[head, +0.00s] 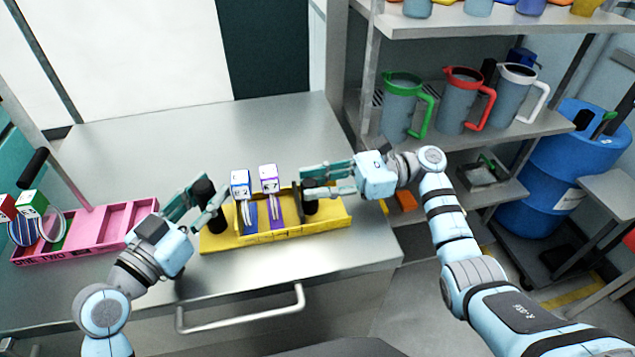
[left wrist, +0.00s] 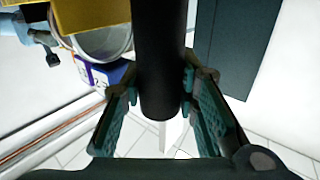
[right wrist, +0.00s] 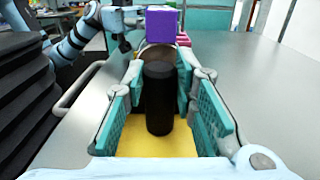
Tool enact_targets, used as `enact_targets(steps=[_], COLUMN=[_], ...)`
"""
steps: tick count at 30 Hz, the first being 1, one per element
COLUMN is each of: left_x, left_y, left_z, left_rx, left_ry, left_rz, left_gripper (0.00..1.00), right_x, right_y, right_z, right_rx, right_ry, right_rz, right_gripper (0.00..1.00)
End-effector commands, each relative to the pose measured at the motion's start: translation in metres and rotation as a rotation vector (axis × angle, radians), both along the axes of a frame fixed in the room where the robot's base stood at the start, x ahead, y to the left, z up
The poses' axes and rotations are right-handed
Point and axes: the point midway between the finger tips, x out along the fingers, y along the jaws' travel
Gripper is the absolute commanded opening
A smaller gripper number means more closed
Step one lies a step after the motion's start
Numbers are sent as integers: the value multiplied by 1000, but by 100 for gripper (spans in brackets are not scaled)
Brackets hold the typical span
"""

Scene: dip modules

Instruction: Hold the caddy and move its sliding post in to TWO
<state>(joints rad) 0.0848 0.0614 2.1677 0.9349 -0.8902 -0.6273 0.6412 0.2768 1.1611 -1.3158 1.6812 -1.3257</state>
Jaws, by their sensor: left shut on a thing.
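The yellow caddy (head: 275,237) lies on the steel table, with a black post toward each end. My left gripper (head: 204,200) is shut on the left black post, which shows between its fingers in the left wrist view (left wrist: 160,70). My right gripper (head: 318,182) is open, its fingers on either side of the right black post (right wrist: 159,98). A dark upright plate (head: 297,200) stands just left of that post. Between the posts stand a blue module (head: 250,217) and a purple module (head: 277,217), side by side with white-topped blocks. Any mark on the yellow caddy is unreadable.
A pink caddy (head: 103,228) marked TWO lies at the table's left, with ringed modules at its left end. A shelf with several jugs (head: 403,105) and a blue barrel (head: 560,165) are on the right. The table behind the yellow caddy is clear.

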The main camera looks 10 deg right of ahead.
Motion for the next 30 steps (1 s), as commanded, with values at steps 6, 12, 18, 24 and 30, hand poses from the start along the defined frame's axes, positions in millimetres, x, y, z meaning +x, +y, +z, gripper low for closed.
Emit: enact_targets(steps=[6, 12, 18, 24, 30], left_x=[0, 0, 0, 0, 0], left_y=[0, 0, 0, 0, 0], left_z=[0, 0, 0, 0, 0], left_rx=[-1, -1, -1, -1, -1], left_ry=[-1, -1, -1, 0, 1], left_rz=[-1, -1, -1, -1, -1], left_gripper=[0, 0, 0, 0, 0], right_x=[0, 0, 0, 0, 0], right_y=[0, 8, 27, 26, 26], right_z=[0, 0, 0, 0, 0], right_rx=[0, 2, 1, 1, 0], right_ry=[0, 1, 0, 0, 0], right_rz=[-1, 1, 0, -1, -1], right_gripper=[0, 0, 0, 0, 46])
